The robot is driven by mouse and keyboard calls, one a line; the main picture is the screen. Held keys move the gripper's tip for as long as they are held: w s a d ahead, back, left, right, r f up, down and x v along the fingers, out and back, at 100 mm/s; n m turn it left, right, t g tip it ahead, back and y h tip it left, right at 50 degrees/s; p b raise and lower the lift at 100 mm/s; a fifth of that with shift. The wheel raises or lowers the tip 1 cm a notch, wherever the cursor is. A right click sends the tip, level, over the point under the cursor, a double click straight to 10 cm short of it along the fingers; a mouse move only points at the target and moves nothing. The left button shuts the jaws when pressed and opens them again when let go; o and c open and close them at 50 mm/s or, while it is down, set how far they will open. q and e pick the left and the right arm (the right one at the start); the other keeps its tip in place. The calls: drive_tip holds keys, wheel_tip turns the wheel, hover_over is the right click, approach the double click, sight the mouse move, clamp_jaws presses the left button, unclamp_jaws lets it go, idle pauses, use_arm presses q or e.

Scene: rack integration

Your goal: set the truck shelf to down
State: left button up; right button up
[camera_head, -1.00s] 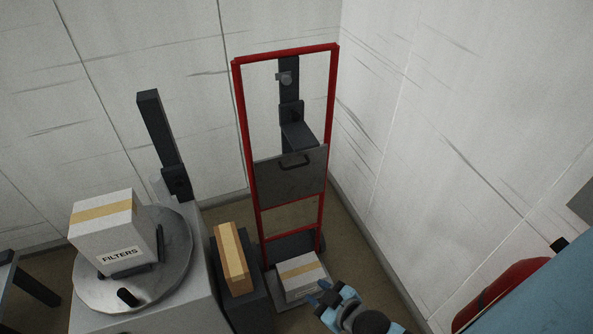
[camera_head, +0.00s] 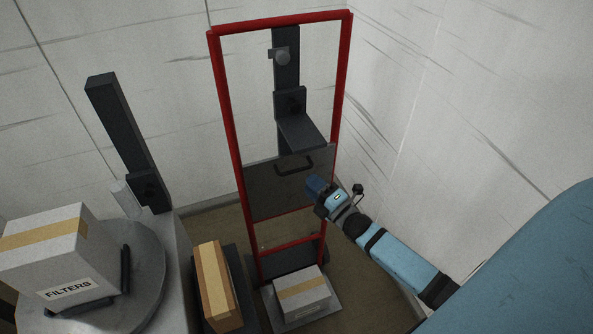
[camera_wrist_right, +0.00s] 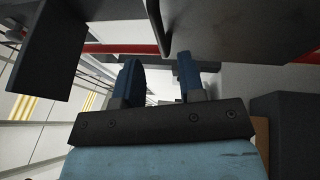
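The red hand truck (camera_head: 229,110) stands upright against the back wall. Its grey shelf panel (camera_head: 265,195) stands upright, flat against the frame, with a dark handle (camera_head: 293,167) near its top edge. My right gripper (camera_head: 314,187) is in front of the panel's right side, just below and right of the handle. In the right wrist view its two blue fingers (camera_wrist_right: 159,78) are apart with nothing between them. A dark plate edge (camera_wrist_right: 240,25), seemingly the shelf, is just beyond the fingertips. I cannot tell if they touch. My left gripper is not in view.
A white taped box (camera_head: 303,293) sits on the truck's base plate. Left of it, a tan box (camera_head: 213,285) stands on a dark stand. A FILTERS box (camera_head: 55,255) rests on a round turntable (camera_head: 150,265). A white wall is close on the right.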

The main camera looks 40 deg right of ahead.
sight(296, 171)
drive_tip(key=x, duration=0.6)
drive_tip(key=shift+w, duration=0.4)
clamp_jaws()
